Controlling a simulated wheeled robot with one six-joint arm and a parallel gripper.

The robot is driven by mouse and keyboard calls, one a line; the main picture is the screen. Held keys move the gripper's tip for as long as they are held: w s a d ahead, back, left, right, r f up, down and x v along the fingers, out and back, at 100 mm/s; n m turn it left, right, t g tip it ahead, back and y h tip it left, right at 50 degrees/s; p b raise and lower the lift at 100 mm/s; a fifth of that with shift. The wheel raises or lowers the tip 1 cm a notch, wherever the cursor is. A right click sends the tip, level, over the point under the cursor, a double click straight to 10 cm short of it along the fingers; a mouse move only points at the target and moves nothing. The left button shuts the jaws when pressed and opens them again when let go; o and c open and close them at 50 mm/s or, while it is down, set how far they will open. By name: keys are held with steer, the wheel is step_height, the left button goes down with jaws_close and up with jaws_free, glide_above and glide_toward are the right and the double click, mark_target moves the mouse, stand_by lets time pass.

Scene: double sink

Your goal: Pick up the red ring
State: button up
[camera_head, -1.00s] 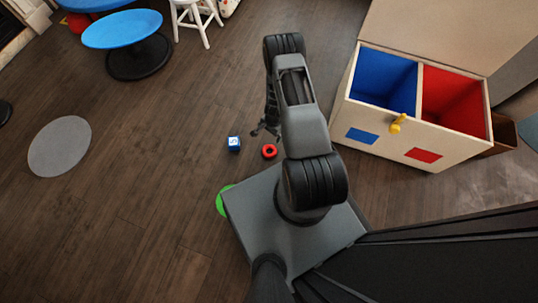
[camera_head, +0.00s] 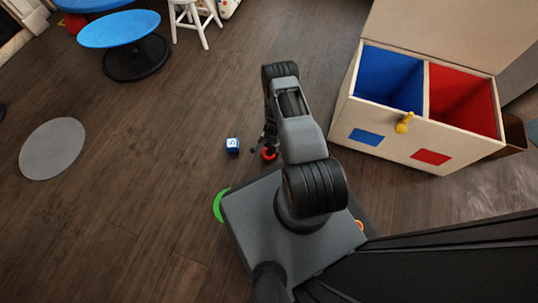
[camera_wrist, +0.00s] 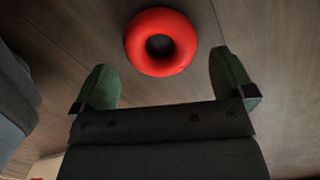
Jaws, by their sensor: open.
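The red ring (camera_wrist: 160,42) lies flat on the wooden floor, with its hole facing up. In the wrist view it is ahead of my gripper (camera_wrist: 165,85), roughly centred between the two green-padded fingertips and just beyond them. My gripper is open and empty. In the head view the red ring (camera_head: 269,155) shows just below my gripper (camera_head: 262,146), which partly covers it. I cannot tell whether a finger touches it.
A blue block (camera_head: 232,145) with a white letter sits on the floor just left of the ring. A wooden box (camera_head: 345,115) with blue and red compartments stands at right. A green object (camera_head: 219,206) is partly hidden by my base.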

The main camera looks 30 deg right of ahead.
mark_target(269, 155)
step_height(269, 155, down, 4)
steer(key=shift+a+r+b, duration=0.1)
steer(key=shift+a+b, duration=0.05)
steer(key=shift+b, duration=0.7)
steer(key=shift+r, duration=0.1)
steer(key=shift+s, duration=0.1)
steer(key=shift+c, duration=0.2)
steer(key=c, duration=0.6)
